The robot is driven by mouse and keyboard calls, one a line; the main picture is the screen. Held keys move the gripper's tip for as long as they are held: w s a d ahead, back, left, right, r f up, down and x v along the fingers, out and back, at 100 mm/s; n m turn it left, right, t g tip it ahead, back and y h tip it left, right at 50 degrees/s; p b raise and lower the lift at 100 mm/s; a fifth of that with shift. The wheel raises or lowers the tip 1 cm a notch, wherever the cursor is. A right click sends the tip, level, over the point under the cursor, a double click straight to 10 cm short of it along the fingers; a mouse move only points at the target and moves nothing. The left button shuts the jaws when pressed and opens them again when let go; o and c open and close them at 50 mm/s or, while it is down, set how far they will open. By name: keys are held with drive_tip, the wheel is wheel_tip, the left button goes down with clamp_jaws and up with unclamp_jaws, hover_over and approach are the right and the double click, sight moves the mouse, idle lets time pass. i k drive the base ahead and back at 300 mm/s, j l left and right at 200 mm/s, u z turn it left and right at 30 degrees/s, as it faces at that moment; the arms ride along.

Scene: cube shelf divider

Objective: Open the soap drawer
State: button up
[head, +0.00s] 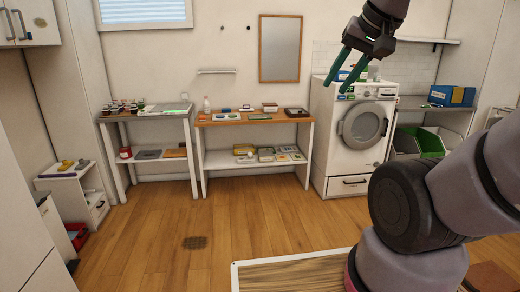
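A white washing machine (330,140) with a round glass door (364,125) stands against the back wall, right of centre. Its upper front panel (375,92) is small in view and partly behind my gripper, so I cannot clearly make out a soap drawer there. A low drawer (348,186) with a dark handle sits at the machine's base and looks closed. My gripper (336,87) hangs from the upper right, its two green fingers spread apart with nothing visible between them. It overlaps the machine's top in the picture; I cannot tell how far apart they are.
A wooden-topped table (250,119) with small items stands left of the machine. A shelf unit with a blue box (452,96) and green bin (430,142) stands right of it. A light-framed board (290,273) lies at the front. The wooden floor (260,215) between is mostly clear.

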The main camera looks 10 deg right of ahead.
sight(382, 92)
drive_tip(key=i+l+z, duration=0.1)
drive_tip(key=i+z, duration=0.15)
drive_tip(key=i, duration=0.25)
drive_tip(key=i+z, duration=0.25)
drive_tip(key=i, duration=0.2)
drive_tip(key=i+j+z, duration=0.25)
drive_tip(key=i, duration=0.25)
drive_tip(key=i+j+z, duration=0.1)
drive_tip(key=i+z, duration=0.15)
drive_tip(key=i, duration=0.25)
drive_tip(key=i+l, duration=0.2)
drive_tip(key=i, duration=0.45)
drive_tip(key=i+l+z, duration=0.1)
drive_tip(key=i, duration=0.6)
drive_tip(key=i+l+u, duration=0.45)
drive_tip(key=i+l, duration=0.4)
drive_tip(key=l, duration=0.1)
